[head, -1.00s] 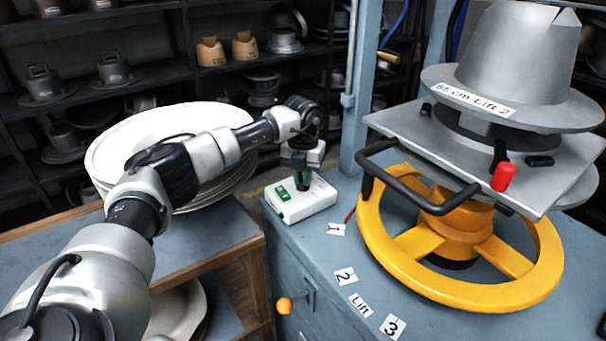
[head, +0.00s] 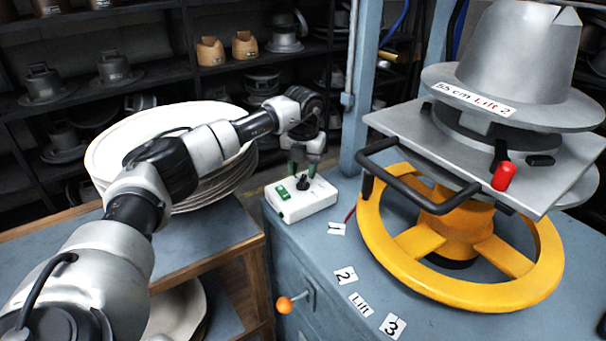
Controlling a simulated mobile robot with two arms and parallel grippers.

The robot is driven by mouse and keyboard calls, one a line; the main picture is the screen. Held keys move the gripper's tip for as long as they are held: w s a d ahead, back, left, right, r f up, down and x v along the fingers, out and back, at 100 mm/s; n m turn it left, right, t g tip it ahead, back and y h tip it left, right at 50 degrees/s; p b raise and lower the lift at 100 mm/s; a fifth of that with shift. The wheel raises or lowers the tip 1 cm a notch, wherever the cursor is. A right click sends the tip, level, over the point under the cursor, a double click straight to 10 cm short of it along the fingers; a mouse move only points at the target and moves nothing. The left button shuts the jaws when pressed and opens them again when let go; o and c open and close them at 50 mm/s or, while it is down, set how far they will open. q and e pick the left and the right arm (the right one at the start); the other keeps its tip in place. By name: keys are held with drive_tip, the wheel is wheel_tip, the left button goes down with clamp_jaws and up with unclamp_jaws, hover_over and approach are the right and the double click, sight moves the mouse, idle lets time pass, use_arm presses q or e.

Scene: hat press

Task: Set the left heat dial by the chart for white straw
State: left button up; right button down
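A small white control box (head: 312,205) sits on the blue-grey machine top in the head view. It has a green switch (head: 282,192) and a black dial knob (head: 303,184); the dial's setting is too small to read. My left gripper (head: 302,171) points down just above the knob. Its two dark green fingertips are apart, with the knob between and below them, and it holds nothing. I cannot tell if a fingertip touches the knob. No chart for white straw shows. My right gripper is not in view.
A yellow handwheel (head: 462,298) and a grey hat form (head: 513,70) marked "55 cm Lift 2" stand to the right. Labels 1, 2, Lift and 3 lie on the blue-grey top. A stack of white hat brims or discs (head: 110,150) is behind my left arm.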

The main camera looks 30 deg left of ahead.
sight(303, 177)
use_arm(q)
wheel_tip(303, 177, up, 9)
drive_tip(key=shift+f, duration=0.15)
idle(0.6)
